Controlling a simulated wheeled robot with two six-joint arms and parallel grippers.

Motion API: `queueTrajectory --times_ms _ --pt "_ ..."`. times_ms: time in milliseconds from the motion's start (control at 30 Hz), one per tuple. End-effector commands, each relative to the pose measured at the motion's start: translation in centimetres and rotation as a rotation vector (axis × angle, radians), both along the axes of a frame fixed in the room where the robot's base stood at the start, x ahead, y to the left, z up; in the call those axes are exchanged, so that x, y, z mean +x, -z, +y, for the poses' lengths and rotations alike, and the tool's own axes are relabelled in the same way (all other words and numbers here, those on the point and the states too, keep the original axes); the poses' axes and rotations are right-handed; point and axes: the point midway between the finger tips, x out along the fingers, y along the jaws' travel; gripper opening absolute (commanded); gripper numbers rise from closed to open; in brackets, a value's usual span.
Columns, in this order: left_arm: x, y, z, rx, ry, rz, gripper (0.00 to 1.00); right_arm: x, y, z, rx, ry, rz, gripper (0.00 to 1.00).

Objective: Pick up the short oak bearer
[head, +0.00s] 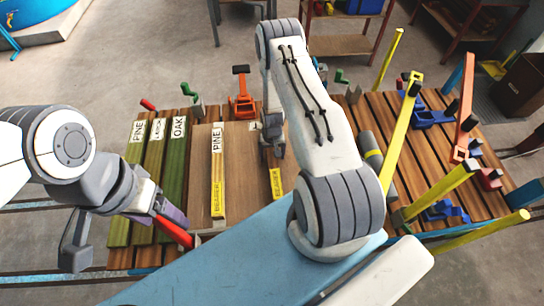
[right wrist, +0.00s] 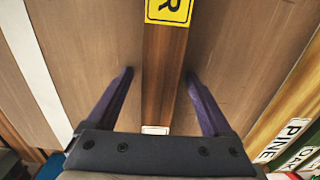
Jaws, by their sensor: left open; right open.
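A short wooden bearer (right wrist: 164,65) lies between the spread dark fingers of my right gripper (right wrist: 157,85) in the right wrist view, with gaps on both sides. It has a yellow label at one end and a white label, mostly hidden, near my gripper's body. In the head view its yellow end (head: 276,182) shows below my right gripper (head: 272,143), which hides much of it; its wood name cannot be read. My left gripper (head: 172,212) is open beside the left boards, near a red bar (head: 174,232).
A longer bearer marked PINE (head: 217,175) lies left of it on a brown board. Further left are several labelled boards, including a green one marked OAK (head: 175,180). An orange clamp (head: 242,100) stands behind. Yellow posts (head: 402,135) rise at right.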

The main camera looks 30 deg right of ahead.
Motion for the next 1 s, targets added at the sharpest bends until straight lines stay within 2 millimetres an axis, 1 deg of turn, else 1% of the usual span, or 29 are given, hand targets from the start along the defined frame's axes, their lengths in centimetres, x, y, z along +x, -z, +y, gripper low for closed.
queueTrajectory --times_ms 67,100,167,200,267,300,633,767,867,967,1000 --pt "0.0 0.0 0.0 0.000 0.000 0.000 0.72 0.0 0.0 0.0 0.000 0.000 0.000 0.85" --pt "0.0 0.0 0.0 0.000 0.000 0.000 0.72 0.0 0.0 0.0 0.000 0.000 0.000 0.70" --pt "0.0 0.0 0.0 0.000 0.000 0.000 0.72 0.0 0.0 0.0 0.000 0.000 0.000 0.47" --pt "0.0 0.0 0.0 0.000 0.000 0.000 0.72 0.0 0.0 0.0 0.000 0.000 0.000 0.31" --pt "0.0 0.0 0.0 0.000 0.000 0.000 0.72 0.0 0.0 0.0 0.000 0.000 0.000 0.09" --pt "0.0 0.0 0.0 0.000 0.000 0.000 0.72 0.0 0.0 0.0 0.000 0.000 0.000 0.00" --pt "0.0 0.0 0.0 0.000 0.000 0.000 0.72 0.1 -0.1 0.0 0.000 0.000 -0.001 0.00" --pt "0.0 0.2 0.0 0.000 0.000 0.000 0.72 0.1 -0.5 -0.1 -0.001 0.000 -0.002 0.00" --pt "0.0 0.5 0.0 0.000 0.000 0.000 0.72 0.1 -1.2 -0.1 -0.001 0.000 -0.002 0.00" --pt "0.0 1.1 0.0 0.000 0.001 0.000 0.72 0.2 -2.6 -0.1 -0.001 0.000 -0.005 0.00" --pt "0.0 1.4 0.0 0.000 0.001 0.000 0.72 0.2 -3.3 -0.1 -0.002 0.000 -0.006 0.00"
